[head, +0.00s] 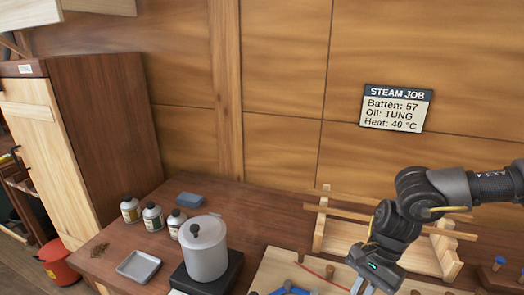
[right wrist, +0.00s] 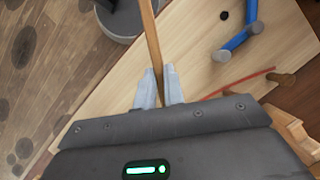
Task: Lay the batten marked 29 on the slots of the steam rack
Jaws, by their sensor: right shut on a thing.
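My right gripper (head: 362,284) is low in the head view, in front of the steam rack. In the right wrist view it is shut on a thin wooden batten (right wrist: 152,45), which runs away from the fingers to the top edge. No number can be read on this batten. The steam rack (head: 452,262) is a pale wooden frame on the bench at the right. Two long wooden strips (head: 345,212) cross it, partly hidden by my right arm; whether they are loose battens I cannot tell. My left gripper is not in view.
A wall card (head: 396,108) reads Batten: 57, Oil: TUNG, Heat: 40 °C. A pale board (head: 270,277) with pegs and a blue tool (head: 292,291) lies before the rack. Left of it stand a lidded pot (head: 205,258), several bottles (head: 153,217) and a grey tray (head: 138,266).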

